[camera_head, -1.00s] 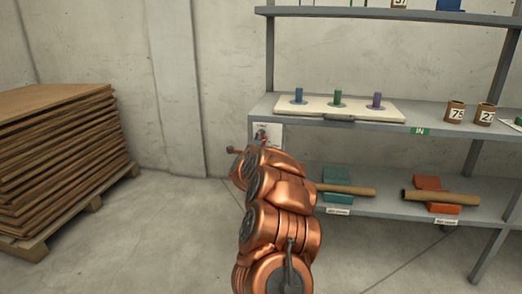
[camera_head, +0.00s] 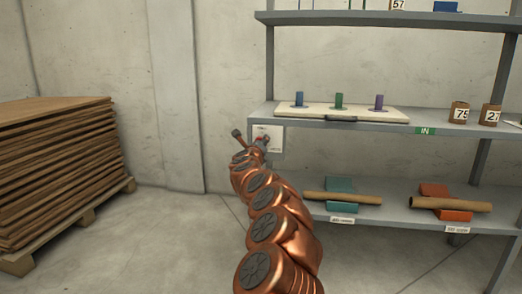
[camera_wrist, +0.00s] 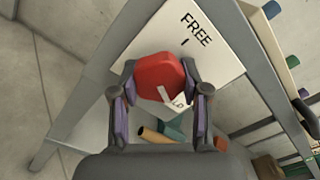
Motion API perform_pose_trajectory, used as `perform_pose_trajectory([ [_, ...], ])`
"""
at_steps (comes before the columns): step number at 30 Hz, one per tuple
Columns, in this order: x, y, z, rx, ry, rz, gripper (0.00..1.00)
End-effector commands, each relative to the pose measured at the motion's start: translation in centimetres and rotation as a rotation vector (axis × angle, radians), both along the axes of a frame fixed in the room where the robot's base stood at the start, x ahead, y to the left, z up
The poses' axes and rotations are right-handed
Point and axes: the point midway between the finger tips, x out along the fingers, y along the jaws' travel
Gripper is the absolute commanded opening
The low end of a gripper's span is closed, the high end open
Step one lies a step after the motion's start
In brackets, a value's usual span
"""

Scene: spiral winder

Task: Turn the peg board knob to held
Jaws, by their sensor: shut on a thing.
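The knob (camera_wrist: 160,78) is red and sits on a white plate (camera_wrist: 200,30) marked "FREE" in the wrist view. My gripper (camera_wrist: 161,95) is shut on it, one finger on each side. A white piece with small dark marks (camera_wrist: 178,101) shows at the knob's lower edge; I cannot read it. No "held" mark is readable. In the head view the plate (camera_head: 275,138) hangs at the shelf's left front corner, with my gripper (camera_head: 261,141) at its left part. The cream peg board (camera_head: 395,114) lies on the shelf above, with blue, green and purple pegs.
The grey shelf rack (camera_head: 390,125) holds numbered brown tubes (camera_head: 459,113) at right. Long brown tubes rest on a teal cradle (camera_head: 339,184) and an orange cradle (camera_head: 433,190) below. A stack of brown sheets (camera_head: 60,165) stands at left. The floor between is clear.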

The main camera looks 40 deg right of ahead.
Motion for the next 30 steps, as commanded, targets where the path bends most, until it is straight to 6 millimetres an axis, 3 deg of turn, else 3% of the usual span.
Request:
perform_pose_trajectory([
  [21,0.09,0.09,-0.10,0.043,-0.059,0.001,0.11],
  [22,0.09,0.08,-0.09,0.043,-0.059,0.001,0.49],
  [28,0.05,0.04,-0.05,0.042,-0.059,0.001,0.69],
  [30,0.03,0.02,-0.04,0.041,-0.059,0.000,0.71],
])
